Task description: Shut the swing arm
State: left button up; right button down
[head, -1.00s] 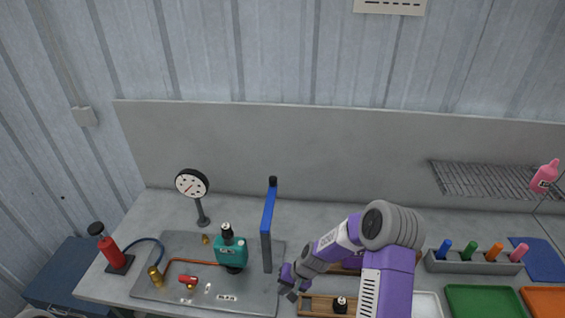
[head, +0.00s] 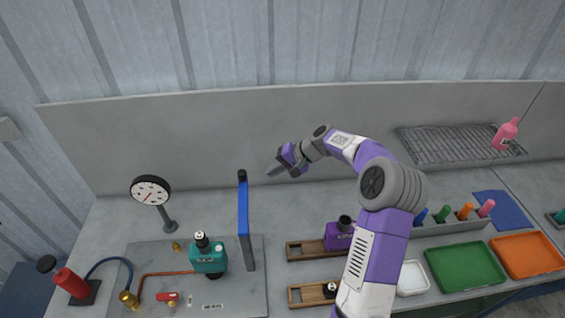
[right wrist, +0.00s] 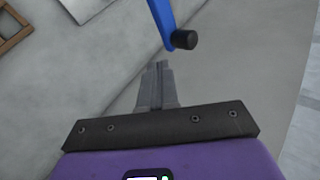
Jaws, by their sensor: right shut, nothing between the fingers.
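The swing arm (head: 243,207) is a blue bar standing upright on a grey post at the right side of the grey metal plate (head: 225,297). A black knob (head: 242,174) caps its upper end. In the right wrist view the blue bar (right wrist: 163,18) comes in from the top, with its black knob (right wrist: 185,40) just beyond my fingertips. My right gripper (head: 270,172) is shut and empty, to the right of the knob and apart from it. It also shows in the right wrist view (right wrist: 160,68). My left gripper is out of view.
A teal muffler block (head: 208,258) sits on the plate left of the arm, and a pressure gauge (head: 151,191) stands behind. Wooden holders (head: 305,250), one bearing a purple block (head: 338,236), lie to the right. Green (head: 465,268) and orange (head: 528,255) trays are farther right.

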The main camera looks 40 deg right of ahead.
jog(key=w+a+f+p, duration=0.1)
jog(key=w+a+f, duration=0.1)
jog(key=w+a, duration=0.2)
jog(key=shift+w+p, duration=0.3)
jog(key=shift+w, duration=0.05)
jog(key=shift+a, duration=0.1)
